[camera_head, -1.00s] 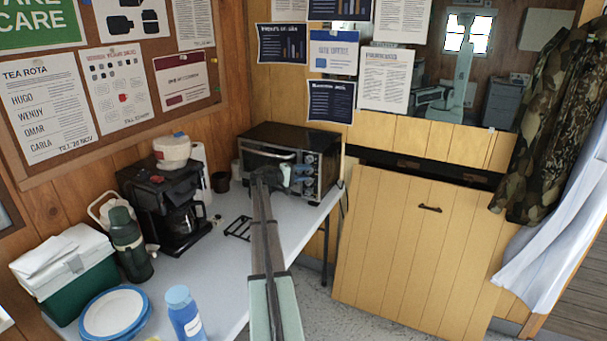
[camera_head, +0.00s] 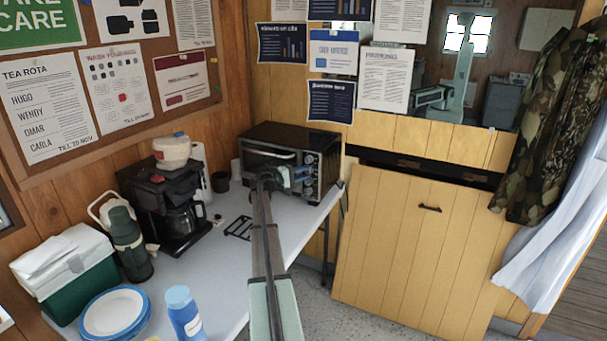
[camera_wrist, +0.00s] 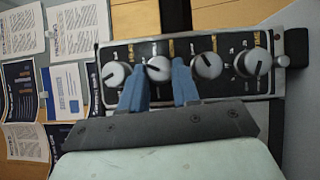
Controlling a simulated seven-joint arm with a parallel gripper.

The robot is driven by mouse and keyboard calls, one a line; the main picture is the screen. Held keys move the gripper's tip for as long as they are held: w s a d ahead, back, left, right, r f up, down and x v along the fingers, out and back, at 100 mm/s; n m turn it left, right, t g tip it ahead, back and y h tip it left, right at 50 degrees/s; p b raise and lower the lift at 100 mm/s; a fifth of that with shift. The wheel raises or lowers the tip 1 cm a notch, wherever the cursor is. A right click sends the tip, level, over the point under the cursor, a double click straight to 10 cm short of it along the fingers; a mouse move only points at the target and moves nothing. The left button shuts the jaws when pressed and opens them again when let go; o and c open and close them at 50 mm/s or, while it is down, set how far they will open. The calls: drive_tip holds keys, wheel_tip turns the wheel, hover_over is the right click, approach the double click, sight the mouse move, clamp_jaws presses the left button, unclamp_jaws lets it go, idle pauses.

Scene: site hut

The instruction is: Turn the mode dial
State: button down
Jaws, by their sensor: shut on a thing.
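The toaster oven (camera_head: 268,150) stands at the far end of the table, its front facing me. Its control panel (camera_wrist: 270,85) fills the upper part of the wrist view, with several round silver dials in a row. My gripper (camera_wrist: 159,66) has its blue fingers on either side of one dial (camera_wrist: 158,69), the second from the left there, and is shut on it. That dial's dark pointer mark is tilted. The printed labels are too blurred to tell which dial is the mode dial. In the head view my gripper (camera_head: 300,176) reaches the oven's right-hand panel, and the arm hides part of the oven front.
Neighbouring dials (camera_wrist: 115,74) and (camera_wrist: 207,65) sit close outside the fingers. A coffee maker (camera_head: 165,205), a green flask (camera_head: 128,245), a cool box (camera_head: 70,280), plates (camera_head: 114,313) and a blue bottle (camera_head: 184,312) stand on the left of the table (camera_head: 215,275).

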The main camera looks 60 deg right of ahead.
drive_tip(key=c, duration=1.1)
unclamp_jaws()
drive_tip(key=v, duration=1.4)
drive_tip(key=shift+s+f, duration=0.15)
